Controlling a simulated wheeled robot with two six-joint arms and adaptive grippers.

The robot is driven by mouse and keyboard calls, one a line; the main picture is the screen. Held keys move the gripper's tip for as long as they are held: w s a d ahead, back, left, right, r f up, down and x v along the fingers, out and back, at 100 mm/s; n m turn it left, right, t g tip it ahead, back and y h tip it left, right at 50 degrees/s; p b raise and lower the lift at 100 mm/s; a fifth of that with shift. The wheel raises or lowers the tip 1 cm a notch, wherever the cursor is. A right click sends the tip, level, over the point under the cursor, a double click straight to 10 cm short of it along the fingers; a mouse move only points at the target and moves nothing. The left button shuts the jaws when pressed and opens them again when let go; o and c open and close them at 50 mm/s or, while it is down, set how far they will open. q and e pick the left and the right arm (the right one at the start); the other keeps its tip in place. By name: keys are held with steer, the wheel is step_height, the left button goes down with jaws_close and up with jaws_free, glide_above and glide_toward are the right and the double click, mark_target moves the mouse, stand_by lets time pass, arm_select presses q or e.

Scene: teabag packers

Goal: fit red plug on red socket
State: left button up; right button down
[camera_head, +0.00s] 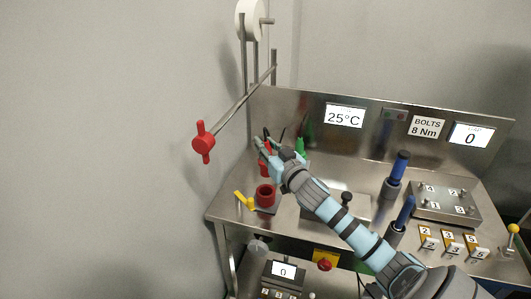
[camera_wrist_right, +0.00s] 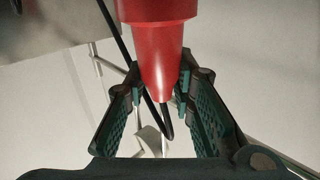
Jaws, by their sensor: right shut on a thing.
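The red plug (camera_wrist_right: 160,55) fills the top middle of the wrist view, with a black cable running from its narrow end. My right gripper (camera_wrist_right: 160,90) is shut on that narrow end, one finger on each side. In the head view my right gripper (camera_head: 268,150) is over the left end of the bench, and the plug (camera_head: 264,169) shows partly behind it. The red socket (camera_head: 265,196), a short open ring, stands just below the plug in the picture. The exact gap between plug and socket cannot be told. My left gripper is not in view.
A yellow-handled lever (camera_head: 244,201) stands left of the socket. A green part (camera_head: 300,146) is close behind my gripper. A rod with a red handle (camera_head: 204,142) juts out at left. Blue-handled tools (camera_head: 397,170) and a bolt plate (camera_head: 446,201) are at right.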

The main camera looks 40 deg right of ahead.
mark_target(266, 176)
steer(key=shift+s+a+r, duration=0.1)
steer(key=shift+s+r, duration=0.05)
steer(key=shift+r, duration=0.05)
step_height(266, 176, down, 6)
steer(key=b, duration=0.4)
steer(key=shift+b, duration=0.4)
steer(key=shift+r, duration=0.1)
steer(key=shift+p, duration=0.35)
stand_by(0.8)
stand_by(0.4)
steer(key=shift+f+b, duration=0.45)
steer(key=shift+f, duration=0.05)
steer(key=shift+f+b, duration=2.05)
steer(key=shift+f, duration=0.25)
